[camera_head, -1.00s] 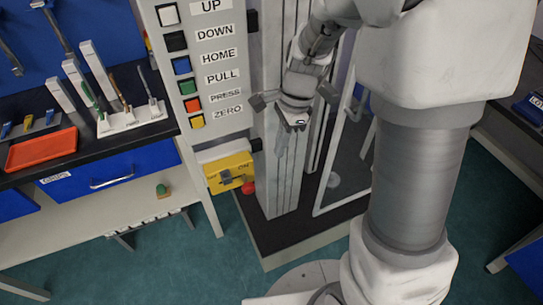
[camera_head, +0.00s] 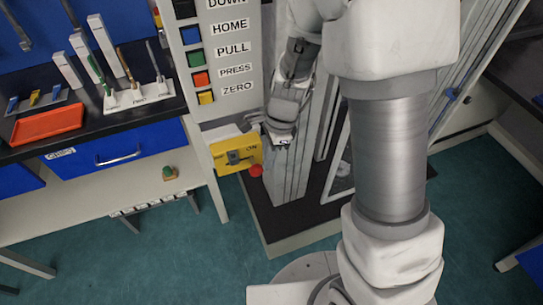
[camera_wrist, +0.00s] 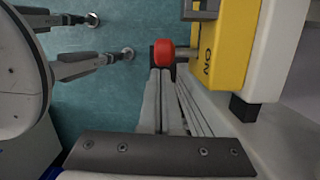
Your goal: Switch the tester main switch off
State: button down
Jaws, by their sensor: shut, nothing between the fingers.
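The tester main switch is a yellow box (camera_head: 222,165) low on the tester's panel, with a grey handle (camera_head: 235,157) on its front and an ON label at the handle's upper right. The handle's exact setting is too small to tell. A red knob (camera_head: 255,170) sits at the box's lower right. The wrist view shows the yellow box (camera_wrist: 232,40) at the upper right, part of the grey handle (camera_wrist: 200,8) at the top edge, and the red knob (camera_wrist: 164,52). My gripper (camera_head: 282,141) is shut and empty, to the right of the yellow box and apart from the handle.
The grey upright column (camera_head: 288,180) stands just behind and below my gripper, on a dark base. Labelled buttons (camera_head: 201,78) line the panel above the switch. A bench with a red tray (camera_head: 47,124) and a tool stand (camera_head: 139,99) is at left. Floor in front is clear.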

aim_at(254, 169)
jog(key=s+a+p, duration=0.2)
jog(key=a, duration=0.4)
jog(key=shift+a+p, duration=0.2)
jog(key=shift+p, duration=0.2)
jog(key=d, duration=0.1)
jog(key=d+r+p, duration=0.1)
jog(key=w+d+r+p, duration=0.1)
jog(key=shift+d+r, duration=0.25)
jog(key=shift+d, duration=0.1)
notch_tip(254, 169, up, 9)
jog(key=d+p, duration=0.2)
jog(key=shift+w, duration=0.15)
